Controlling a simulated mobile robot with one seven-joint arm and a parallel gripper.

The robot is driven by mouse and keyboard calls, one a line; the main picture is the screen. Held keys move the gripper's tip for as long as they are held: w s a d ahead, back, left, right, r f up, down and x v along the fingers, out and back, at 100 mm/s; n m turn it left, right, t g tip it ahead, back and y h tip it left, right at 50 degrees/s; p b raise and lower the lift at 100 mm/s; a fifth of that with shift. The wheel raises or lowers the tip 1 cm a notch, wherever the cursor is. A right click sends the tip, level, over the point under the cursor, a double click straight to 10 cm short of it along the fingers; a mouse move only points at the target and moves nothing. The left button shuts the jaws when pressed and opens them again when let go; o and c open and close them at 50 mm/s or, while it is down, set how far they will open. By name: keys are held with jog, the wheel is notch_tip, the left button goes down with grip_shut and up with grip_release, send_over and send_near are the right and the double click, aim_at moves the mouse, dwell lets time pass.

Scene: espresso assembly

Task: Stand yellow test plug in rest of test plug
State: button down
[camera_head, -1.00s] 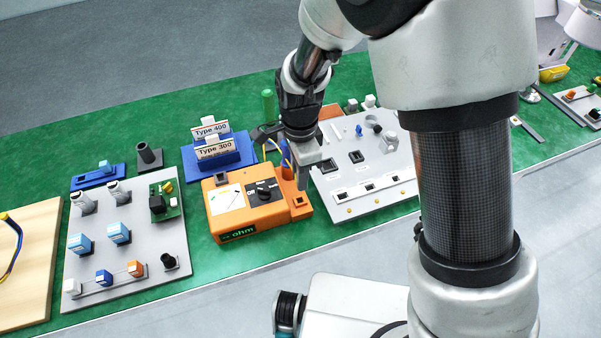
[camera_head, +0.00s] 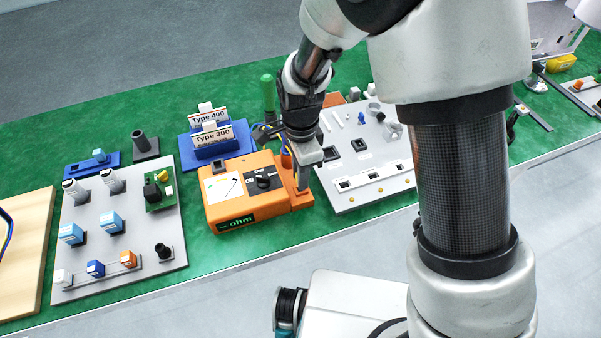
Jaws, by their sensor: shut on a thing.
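The orange meter (camera_head: 236,222), marked ohm, stands on the green table with its dial and label on top. A low orange block at its right end, the rest of the test plug (camera_head: 302,202), lies right below my gripper. My gripper (camera_head: 303,184) points down over this block, its tips at or just above it. It is shut on the yellow test plug, which the fingers hide almost wholly. I cannot tell whether the plug is in the opening of the rest.
A grey board (camera_head: 130,230) with vials, coloured blocks and a small green circuit board lies left. A blue holder (camera_head: 217,151) with Type 400 and Type 300 boxes stands behind the meter. A white panel (camera_head: 372,187) lies close on the right. Green table is bare in front of the meter.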

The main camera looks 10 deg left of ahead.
jog(key=shift+f+b, duration=0.55)
jog(key=shift+f, duration=0.7)
dwell(2.3)
dwell(0.7)
jog(key=c, duration=1.6)
grip_release()
jog(key=shift+r, duration=0.15)
jog(key=shift+r+p, duration=2.5)
jog(key=shift+r, duration=0.4)
